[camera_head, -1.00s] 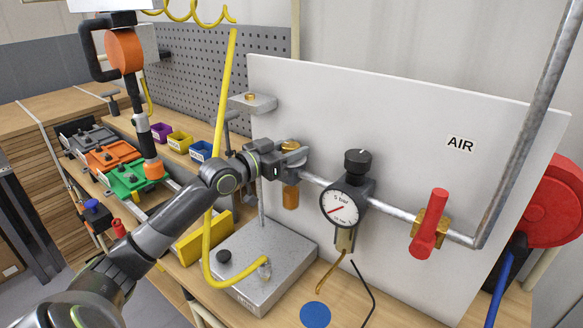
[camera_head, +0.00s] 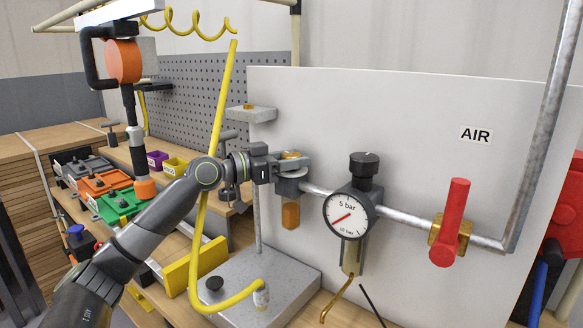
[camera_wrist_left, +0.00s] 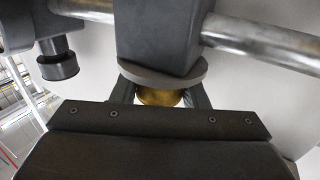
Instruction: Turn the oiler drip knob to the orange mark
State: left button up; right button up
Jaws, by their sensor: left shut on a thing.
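The oiler (camera_head: 291,213) hangs on the pipe at the left of the white panel, with an amber bowl below its dark body. Its brass drip knob (camera_head: 291,154) is on top, above a pale disc. My left gripper (camera_head: 290,162) reaches it from the left and is shut on the knob. In the left wrist view the brass knob (camera_wrist_left: 160,97) sits between the two fingers, against the grey disc (camera_wrist_left: 165,72). The fingers hide the knob's sides. I cannot make out the orange mark. My right gripper is not in view.
A regulator with a black knob (camera_head: 364,163) and a gauge (camera_head: 348,215) is right of the oiler. A red valve handle (camera_head: 451,222) is farther right on the pipe (camera_head: 405,216). A yellow hose (camera_head: 221,110) hangs close to my left arm. A steel stand (camera_head: 262,283) is below.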

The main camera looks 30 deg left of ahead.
pick_arm(q)
jog(key=shift+f, duration=0.1)
dwell(0.3)
jog(key=o, duration=1)
jog(key=shift+c, duration=0.2)
jog(key=shift+s, duration=0.15)
jog(key=shift+r, duration=0.2)
jog(key=shift+r+p, duration=0.1)
jog(key=shift+p, duration=0.2)
jog(key=n+t+y+p, duration=0.1)
jog(key=n+y+p, duration=0.1)
jog(key=p, duration=0.9)
jog(key=n+t+y+p, duration=0.1)
jog(key=y+p, duration=0.4)
jog(key=p, duration=0.5)
jog(key=shift+n+p, duration=0.35)
jog(key=shift+n, duration=0.55)
jog(key=shift+n+t+y+p, duration=0.3)
jog(key=shift+n+y+p, duration=0.4)
jog(key=shift+p, duration=0.45)
jog(key=shift+n+y+p, duration=0.3)
jog(key=shift+y+p, duration=0.05)
jog(key=shift+y, duration=0.55)
jog(key=shift+f, duration=0.2)
